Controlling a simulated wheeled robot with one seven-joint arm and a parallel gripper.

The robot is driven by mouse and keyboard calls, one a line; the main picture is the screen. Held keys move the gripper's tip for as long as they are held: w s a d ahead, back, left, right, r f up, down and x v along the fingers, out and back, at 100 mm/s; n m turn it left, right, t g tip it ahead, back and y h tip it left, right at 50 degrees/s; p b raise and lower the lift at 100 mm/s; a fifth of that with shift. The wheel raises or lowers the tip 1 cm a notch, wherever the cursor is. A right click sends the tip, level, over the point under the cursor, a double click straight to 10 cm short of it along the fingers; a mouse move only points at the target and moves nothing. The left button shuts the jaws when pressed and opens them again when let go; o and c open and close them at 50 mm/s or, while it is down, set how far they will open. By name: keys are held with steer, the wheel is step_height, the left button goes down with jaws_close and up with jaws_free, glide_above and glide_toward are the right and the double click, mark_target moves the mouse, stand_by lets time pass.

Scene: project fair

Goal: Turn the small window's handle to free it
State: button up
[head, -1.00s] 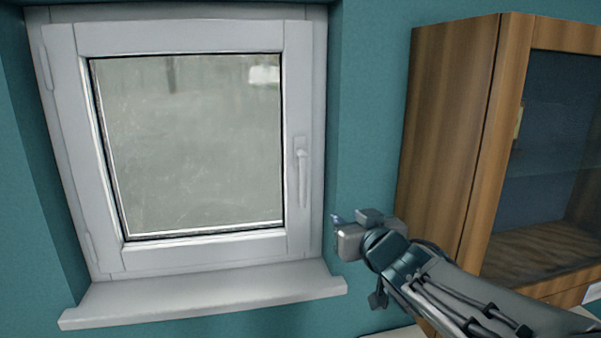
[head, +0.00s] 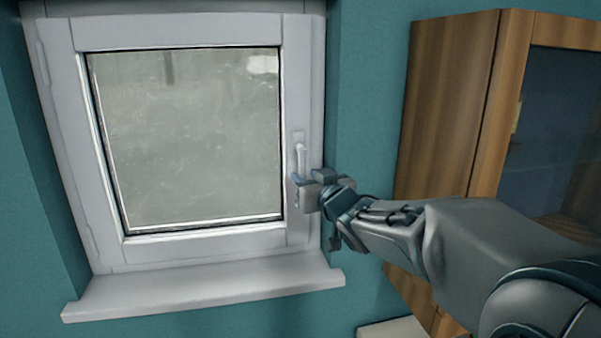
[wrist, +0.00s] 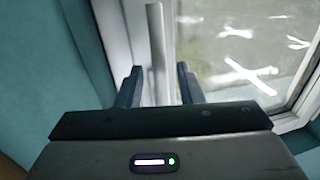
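The small window (head: 98,258) has a white frame and dirty glass and is closed in its wall recess. Its white handle (head: 301,160) hangs straight down on the right side of the sash. My gripper (head: 296,186) is at the handle's lower part in the head view and hides its end. In the wrist view the two dark fingers of my gripper (wrist: 160,86) stand apart, with the handle (wrist: 156,40) between them. A gap shows on each side of the handle, so the fingers do not seem to press on it.
A wooden cabinet (head: 450,110) with a glass door stands to the right of the window, close to my arm. A white sill (head: 200,288) juts out below the window. The wall recess edge is just right of the frame.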

mark_target(302, 175)
steer(key=shift+x, duration=1.55)
jaws_close()
steer(key=shift+a, duration=0.15)
